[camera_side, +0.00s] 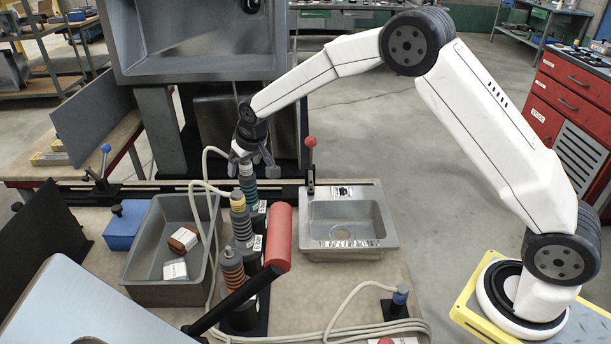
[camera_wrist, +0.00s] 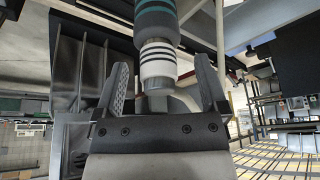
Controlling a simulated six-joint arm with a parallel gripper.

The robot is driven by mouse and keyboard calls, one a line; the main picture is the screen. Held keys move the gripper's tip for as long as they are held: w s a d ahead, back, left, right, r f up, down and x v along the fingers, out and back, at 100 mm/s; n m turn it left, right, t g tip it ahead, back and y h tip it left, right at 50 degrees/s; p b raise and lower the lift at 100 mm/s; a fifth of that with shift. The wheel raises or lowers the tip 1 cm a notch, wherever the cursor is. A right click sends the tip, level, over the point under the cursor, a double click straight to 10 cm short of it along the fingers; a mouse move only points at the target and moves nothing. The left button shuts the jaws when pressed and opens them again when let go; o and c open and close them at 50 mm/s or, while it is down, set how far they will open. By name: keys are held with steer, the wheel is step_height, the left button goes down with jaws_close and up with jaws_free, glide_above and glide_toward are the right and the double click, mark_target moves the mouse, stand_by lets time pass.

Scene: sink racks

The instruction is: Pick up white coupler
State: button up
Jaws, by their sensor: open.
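The white coupler (camera_side: 246,172) stands upright in the back position of a row of couplers in the side view; it has a white upper part and a teal-banded body. In the wrist view the white coupler (camera_wrist: 158,66) shows its white end with black stripes between the fingers. My gripper (camera_side: 251,158) is above it, pointing down, with its fingers apart on either side of the coupler's top. In the wrist view my gripper (camera_wrist: 162,68) is open, with gaps visible between each finger and the coupler.
A yellow-topped coupler (camera_side: 238,203) and an orange-banded coupler (camera_side: 232,268) stand in front in the same row. A grey bin (camera_side: 150,250) with two small blocks is left. A small metal sink (camera_side: 310,240) is right. A red cylinder (camera_side: 279,237) leans close to the row.

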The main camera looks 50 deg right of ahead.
jaws_close()
steer(key=shift+r, duration=0.1)
stand_by(0.3)
steer(key=shift+r, duration=0.85)
steer(key=s+d+r, duration=0.1)
steer(key=s+r, duration=1)
steer(key=s, duration=0.3)
steer(key=shift+d+r, duration=0.1)
